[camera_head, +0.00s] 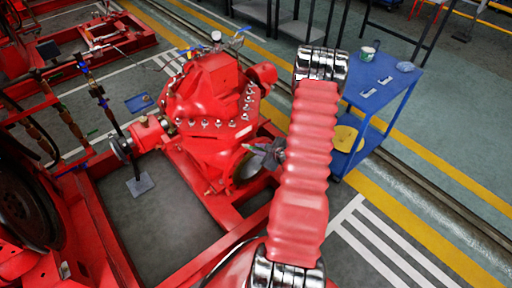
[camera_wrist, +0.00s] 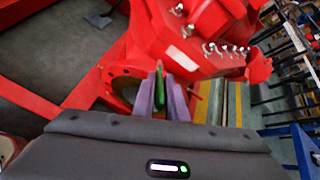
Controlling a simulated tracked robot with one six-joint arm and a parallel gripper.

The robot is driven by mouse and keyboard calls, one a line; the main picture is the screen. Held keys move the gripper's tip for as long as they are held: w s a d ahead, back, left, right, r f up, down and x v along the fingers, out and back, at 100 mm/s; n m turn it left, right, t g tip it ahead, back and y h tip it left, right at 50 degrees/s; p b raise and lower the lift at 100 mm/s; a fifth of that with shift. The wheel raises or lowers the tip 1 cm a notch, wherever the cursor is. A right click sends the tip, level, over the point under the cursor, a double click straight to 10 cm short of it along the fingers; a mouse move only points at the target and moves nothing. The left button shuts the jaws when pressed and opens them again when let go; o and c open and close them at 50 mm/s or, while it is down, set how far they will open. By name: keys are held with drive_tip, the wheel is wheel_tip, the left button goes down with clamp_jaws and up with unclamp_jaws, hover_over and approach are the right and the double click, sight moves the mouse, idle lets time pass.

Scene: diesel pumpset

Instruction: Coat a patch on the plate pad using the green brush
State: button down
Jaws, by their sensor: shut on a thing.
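My gripper (camera_wrist: 163,100) has its two purple-grey fingers shut on the green brush (camera_wrist: 160,88) in the wrist view. The brush points away from the wrist, with a brownish tip at its far end. In the head view my gripper (camera_head: 262,153) shows small beside the round flange opening of the red pump (camera_head: 210,90), mostly hidden by my red arm. I cannot tell whether the brush touches the pump. I cannot surely pick out the plate pad. A small grey square plate (camera_head: 140,184) lies on the floor at the foot of a dark post.
Red frame beams (camera_head: 190,185) run under and around the pump. A blue cart (camera_head: 380,90) with a cup (camera_head: 368,53) and small items stands at right, a yellow round thing (camera_head: 345,138) on its lower shelf. Striped floor (camera_head: 385,245) at lower right is clear.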

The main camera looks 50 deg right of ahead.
drive_tip(key=shift+s, duration=0.1)
drive_tip(key=shift+s+a, duration=0.15)
drive_tip(key=shift+s, duration=1.3)
drive_tip(key=shift+w, duration=0.15)
drive_tip(key=shift+w+d, duration=0.25)
drive_tip(key=shift+w, duration=1.65)
drive_tip(key=shift+w+d, duration=0.2)
drive_tip(key=shift+w, duration=2.3)
drive_tip(key=shift+d, duration=0.15)
drive_tip(key=shift+s+d, duration=0.2)
drive_tip(key=shift+d, duration=0.75)
drive_tip(key=shift+s+d, duration=0.15)
drive_tip(key=shift+d, duration=0.8)
